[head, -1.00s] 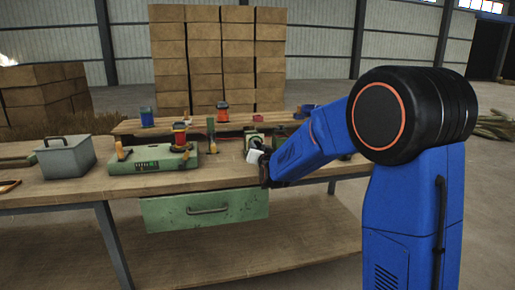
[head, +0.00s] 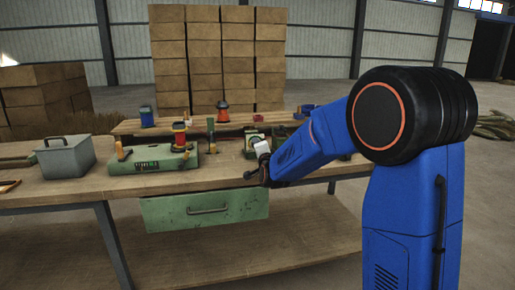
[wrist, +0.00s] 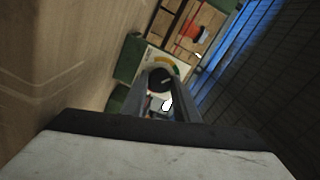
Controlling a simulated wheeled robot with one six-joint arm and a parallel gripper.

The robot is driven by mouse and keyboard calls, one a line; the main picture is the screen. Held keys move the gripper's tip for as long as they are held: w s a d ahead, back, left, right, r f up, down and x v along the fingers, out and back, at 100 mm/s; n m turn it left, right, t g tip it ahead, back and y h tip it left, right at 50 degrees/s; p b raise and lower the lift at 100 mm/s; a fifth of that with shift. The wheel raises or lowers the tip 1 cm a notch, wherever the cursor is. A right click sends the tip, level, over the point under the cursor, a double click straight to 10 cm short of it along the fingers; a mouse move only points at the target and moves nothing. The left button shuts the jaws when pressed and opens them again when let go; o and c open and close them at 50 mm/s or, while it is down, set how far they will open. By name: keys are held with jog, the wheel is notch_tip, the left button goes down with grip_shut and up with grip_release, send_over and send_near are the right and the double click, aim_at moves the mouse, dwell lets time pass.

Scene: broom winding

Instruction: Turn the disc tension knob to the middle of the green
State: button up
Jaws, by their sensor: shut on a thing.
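In the wrist view, the dark round tension knob (wrist: 159,76) has a light mark on its face. It sits on a pale dial plate (wrist: 152,58) with a coloured arc showing yellow and green; the fingers cover part of this dial. My gripper (wrist: 163,88) is shut on the knob, a finger on each side. Which colour the mark points to is too small to tell. In the head view, the green unit (head: 254,133) with a pale face stands behind my wrist, which hides the knob and fingertips.
On the bench (head: 100,190) lie a green machine base (head: 140,163) with a red spool (head: 180,133), and a grey lidded box (head: 66,158). A green drawer (head: 205,211) hangs below the bench edge. Bare bench top lies in front of the unit.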

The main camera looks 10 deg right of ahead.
jog(key=m, duration=0.5)
jog(key=shift+f+m, duration=0.1)
jog(key=shift+m, duration=2.4)
jog(key=o, duration=1.1)
jog(key=shift+c, duration=0.2)
jog(key=shift+s, duration=0.15)
jog(key=s, duration=1.7)
